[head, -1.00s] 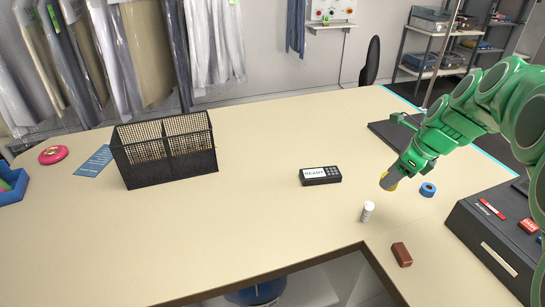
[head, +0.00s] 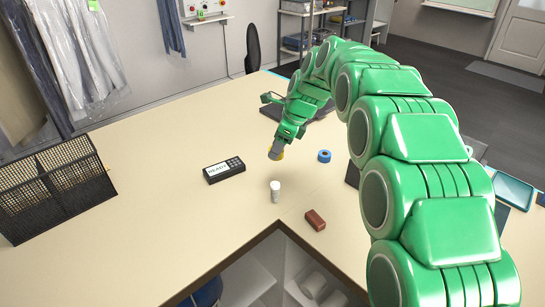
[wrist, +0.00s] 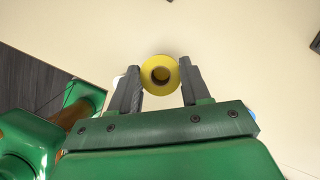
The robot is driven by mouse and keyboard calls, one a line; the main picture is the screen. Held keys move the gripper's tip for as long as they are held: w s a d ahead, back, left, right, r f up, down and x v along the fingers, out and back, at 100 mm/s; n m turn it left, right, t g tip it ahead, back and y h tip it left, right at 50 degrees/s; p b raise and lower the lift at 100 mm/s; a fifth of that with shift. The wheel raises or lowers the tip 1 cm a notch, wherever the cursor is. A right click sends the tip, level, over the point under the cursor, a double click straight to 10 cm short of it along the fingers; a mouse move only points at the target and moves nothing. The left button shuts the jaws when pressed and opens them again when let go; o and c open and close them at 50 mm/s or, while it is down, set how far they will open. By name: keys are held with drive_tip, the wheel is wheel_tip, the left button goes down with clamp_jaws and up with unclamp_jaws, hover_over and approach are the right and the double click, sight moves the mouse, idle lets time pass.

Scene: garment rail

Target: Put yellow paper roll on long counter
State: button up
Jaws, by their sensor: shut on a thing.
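The yellow paper roll (wrist: 160,87) is between the two dark fingers of my gripper (wrist: 160,88) in the wrist view, its hollow end facing the camera. In the head view my gripper (head: 279,147) points down, with the yellow roll (head: 276,154) at its tip. The fingers are shut on the roll. The long counter (head: 165,190) is a beige L-shaped top that lies below the roll. Whether the roll touches the counter I cannot tell.
Near my gripper on the counter are a blue tape roll (head: 324,156), a black card reader (head: 224,170), a white bottle (head: 275,191) and a brown block (head: 315,219). A black mesh basket (head: 50,190) stands at left. Counter between basket and reader is clear.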

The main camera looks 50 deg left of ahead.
drive_tip(key=shift+w+a+f, duration=0.7)
drive_tip(key=shift+a+f, duration=0.35)
drive_tip(key=shift+f, duration=0.05)
drive_tip(key=shift+w+a+f, duration=0.65)
drive_tip(key=shift+a+f, duration=0.35)
drive_tip(key=shift+f, duration=0.15)
drive_tip(key=shift+w+a+f, duration=0.7)
drive_tip(key=shift+a+f, duration=0.35)
drive_tip(key=shift+f, duration=0.05)
drive_tip(key=shift+a+f, duration=0.1)
drive_tip(key=shift+w+a+f, duration=0.15)
drive_tip(key=shift+w+f, duration=0.05)
drive_tip(key=shift+f, duration=1.6)
drive_tip(key=shift+f, duration=0.1)
drive_tip(key=o, duration=1)
drive_tip(key=v, duration=1.2)
